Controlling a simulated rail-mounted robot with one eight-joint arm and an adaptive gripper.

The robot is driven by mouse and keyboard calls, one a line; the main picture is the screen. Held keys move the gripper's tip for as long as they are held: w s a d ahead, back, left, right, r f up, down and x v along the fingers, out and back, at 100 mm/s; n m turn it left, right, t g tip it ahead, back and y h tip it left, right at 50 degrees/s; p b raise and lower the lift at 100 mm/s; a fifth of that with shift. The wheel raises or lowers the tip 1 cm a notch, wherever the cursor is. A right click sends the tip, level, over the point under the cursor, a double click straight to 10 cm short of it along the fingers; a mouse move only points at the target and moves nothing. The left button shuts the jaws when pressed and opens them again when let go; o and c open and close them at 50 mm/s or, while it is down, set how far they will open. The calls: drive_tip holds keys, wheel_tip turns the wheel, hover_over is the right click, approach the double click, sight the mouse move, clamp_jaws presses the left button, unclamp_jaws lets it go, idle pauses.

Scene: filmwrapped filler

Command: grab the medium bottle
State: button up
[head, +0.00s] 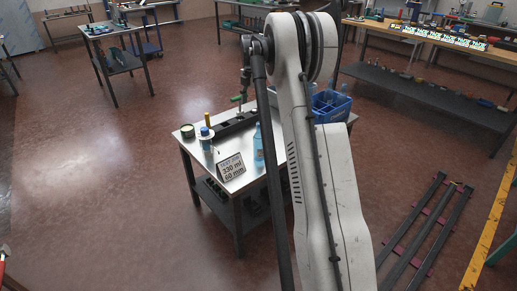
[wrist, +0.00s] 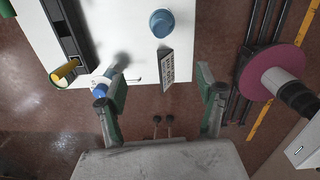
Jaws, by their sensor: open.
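Two bottles stand on the metal-topped table (head: 225,155). One is light blue and tall (head: 258,148); from above in the wrist view it shows as a round blue shape (wrist: 161,22). The other has a blue cap and a pale body (head: 206,140), and shows in the wrist view (wrist: 106,78) partly behind my left finger. I cannot tell which is the medium one. My gripper (wrist: 158,92) is open above the table's edge, with nothing between its fingers. In the head view my arm hides part of the table.
A sign reading "330 ml 60 mm" (head: 231,167) stands at the table's front edge, between the bottles. Open floor lies left.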

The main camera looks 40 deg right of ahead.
drive_tip(key=n, duration=0.1)
approach(259, 133)
drive_tip(key=shift+w+d+r, duration=0.55)
drive_tip(key=shift+w+r, duration=0.05)
drive_tip(key=shift+w, duration=0.15)
drive_tip(key=shift+d+f, duration=0.1)
drive_tip(key=shift+f, duration=0.25)
wheel_tip(259, 133, down, 13)
drive_tip(key=shift+s+f+b, duration=0.15)
drive_tip(key=shift+b, duration=0.85)
drive_tip(key=shift+a, duration=0.2)
drive_tip(key=c, duration=1.3)
